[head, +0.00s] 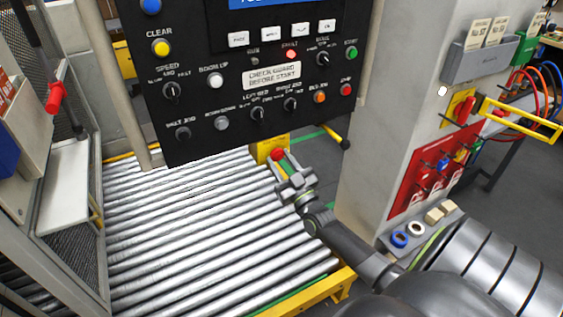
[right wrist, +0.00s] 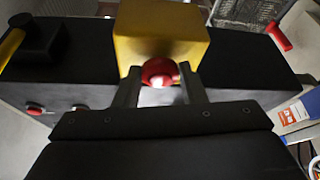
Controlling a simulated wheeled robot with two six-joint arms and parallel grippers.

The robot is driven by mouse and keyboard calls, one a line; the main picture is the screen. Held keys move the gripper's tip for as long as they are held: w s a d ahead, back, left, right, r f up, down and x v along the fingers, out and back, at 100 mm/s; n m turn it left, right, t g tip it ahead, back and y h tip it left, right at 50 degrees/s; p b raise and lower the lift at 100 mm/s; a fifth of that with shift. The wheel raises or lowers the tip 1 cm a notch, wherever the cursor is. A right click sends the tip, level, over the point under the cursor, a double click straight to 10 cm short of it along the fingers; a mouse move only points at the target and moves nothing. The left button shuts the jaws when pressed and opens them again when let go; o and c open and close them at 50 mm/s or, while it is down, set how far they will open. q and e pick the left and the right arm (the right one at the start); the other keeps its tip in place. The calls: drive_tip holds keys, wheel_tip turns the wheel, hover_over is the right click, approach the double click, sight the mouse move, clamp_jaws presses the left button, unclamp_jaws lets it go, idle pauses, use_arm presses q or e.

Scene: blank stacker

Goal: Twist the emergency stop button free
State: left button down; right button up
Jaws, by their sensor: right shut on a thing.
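The emergency stop is a red button on a yellow box. In the head view the red button (head: 277,155) shows at the far tip of my right gripper (head: 285,170), below the black control panel, with the yellow box (head: 268,148) behind it. In the right wrist view the red button (right wrist: 159,72) sits between the two fingers of my right gripper (right wrist: 160,88), in front of the yellow box (right wrist: 165,30). The fingers are shut on the button from both sides. My left gripper is not in view.
The black control panel (head: 205,110) with several knobs hangs over the roller conveyor (head: 200,220). A mesh guard (head: 70,250) stands at the left.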

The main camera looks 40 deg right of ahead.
drive_tip(key=shift+a+r+m+h+p, duration=0.15)
drive_tip(key=shift+m+h+p, duration=0.8)
drive_tip(key=shift+m, duration=0.65)
drive_tip(key=shift+a+m+g+h+p, duration=0.1)
drive_tip(key=shift+m+g+h+p, duration=0.2)
drive_tip(key=shift+m+h+p, duration=0.8)
drive_tip(key=shift+m+g+h+p, duration=0.25)
drive_tip(key=shift+m+g+h, duration=0.1)
drive_tip(key=shift+m, duration=1.35)
drive_tip(key=o, duration=1)
drive_tip(key=shift+w, duration=0.1)
drive_tip(key=b+v, duration=0.5)
drive_tip(key=v, duration=1.2)
drive_tip(key=shift+f, duration=0.25)
